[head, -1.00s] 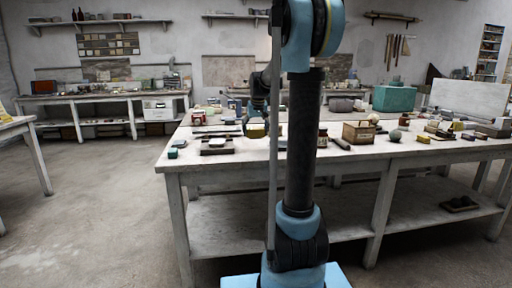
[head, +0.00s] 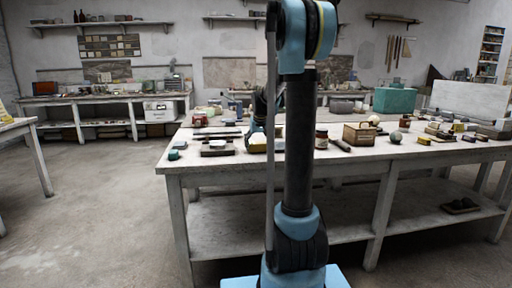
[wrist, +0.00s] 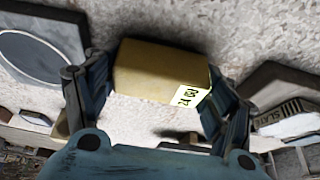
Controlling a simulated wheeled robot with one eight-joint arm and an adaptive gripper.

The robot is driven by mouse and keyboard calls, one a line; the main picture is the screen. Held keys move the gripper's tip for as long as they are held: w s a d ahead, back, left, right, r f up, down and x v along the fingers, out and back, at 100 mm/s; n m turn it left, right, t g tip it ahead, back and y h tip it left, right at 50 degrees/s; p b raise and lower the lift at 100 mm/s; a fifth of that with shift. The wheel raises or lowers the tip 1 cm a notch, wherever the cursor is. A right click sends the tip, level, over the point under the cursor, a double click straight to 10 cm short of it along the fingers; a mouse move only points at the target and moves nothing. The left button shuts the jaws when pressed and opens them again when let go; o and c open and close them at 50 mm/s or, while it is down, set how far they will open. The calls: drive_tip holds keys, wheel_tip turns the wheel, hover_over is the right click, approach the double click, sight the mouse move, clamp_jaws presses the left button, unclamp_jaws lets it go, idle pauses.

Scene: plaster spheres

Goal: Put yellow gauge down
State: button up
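The yellow gauge (wrist: 160,72) is a blocky yellow piece with a pale printed label on its right end in the wrist view. My gripper (wrist: 160,75) has one finger close against each end of it and appears shut on it. In the head view the gauge (head: 257,147) shows low at the worktable's (head: 215,166) front left part, under my gripper (head: 257,132). It is at or just above the tabletop; contact underneath is hidden. My arm column hides part of the area to its right.
A grey plate with a round disc (wrist: 35,50) lies left of the gauge in the wrist view, and a dark-edged block (wrist: 285,85) lies right. In the head view, a dark tray (head: 217,149), a brown jar (head: 321,139) and a wooden box (head: 359,134) stand nearby.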

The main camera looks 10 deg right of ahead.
drive_tip(key=shift+o, duration=1.3)
drive_tip(key=shift+r, duration=0.1)
drive_tip(key=v, duration=1.2)
drive_tip(key=s+f, duration=0.7)
drive_tip(key=s, duration=0.6)
drive_tip(key=s+f+g, duration=0.1)
drive_tip(key=s+f, duration=0.7)
drive_tip(key=s, duration=0.5)
drive_tip(key=s+f+g, duration=0.1)
drive_tip(key=s+f, duration=0.7)
drive_tip(key=s, duration=0.5)
drive_tip(key=shift+s+a, duration=0.2)
drive_tip(key=shift+a, duration=0.1)
drive_tip(key=shift+f, duration=0.1)
